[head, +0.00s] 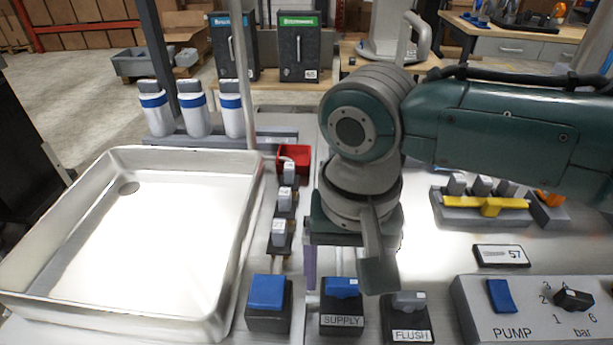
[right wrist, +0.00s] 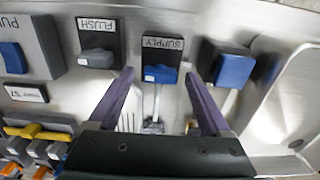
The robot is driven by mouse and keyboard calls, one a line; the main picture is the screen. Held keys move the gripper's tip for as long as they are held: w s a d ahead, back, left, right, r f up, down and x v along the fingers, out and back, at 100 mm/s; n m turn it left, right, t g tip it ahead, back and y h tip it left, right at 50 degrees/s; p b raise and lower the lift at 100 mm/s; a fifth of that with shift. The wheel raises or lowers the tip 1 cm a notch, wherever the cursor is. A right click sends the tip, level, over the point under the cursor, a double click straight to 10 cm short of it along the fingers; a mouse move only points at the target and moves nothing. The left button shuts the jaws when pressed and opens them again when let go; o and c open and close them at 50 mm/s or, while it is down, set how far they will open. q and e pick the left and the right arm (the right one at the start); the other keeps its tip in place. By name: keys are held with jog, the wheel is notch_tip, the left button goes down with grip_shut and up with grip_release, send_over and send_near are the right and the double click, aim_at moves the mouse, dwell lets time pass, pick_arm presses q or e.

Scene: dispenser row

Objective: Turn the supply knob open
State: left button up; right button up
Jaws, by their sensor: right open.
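The supply knob (head: 342,287) is a blue handle on a dark block labelled SUPPLY, at the front middle of the bench. It also shows in the right wrist view (right wrist: 160,74), upside down, near the top centre. My right gripper (right wrist: 158,80) is open and empty, its two purple fingers apart. In the wrist picture the knob appears between the fingertips; I cannot tell the height gap or any contact. In the head view my right gripper (head: 336,265) points down just behind the supply block, with one finger mostly hidden. My left gripper is out of view.
A grey flush knob (head: 409,301) stands close to the right, and a blue-topped block (head: 268,292) close to the left. The pump panel (head: 535,318) is further right. A large metal tray (head: 247,200) fills the left. Small numbered valves (head: 280,229) stand behind.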

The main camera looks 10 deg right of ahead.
grip_shut()
dwell(0.6)
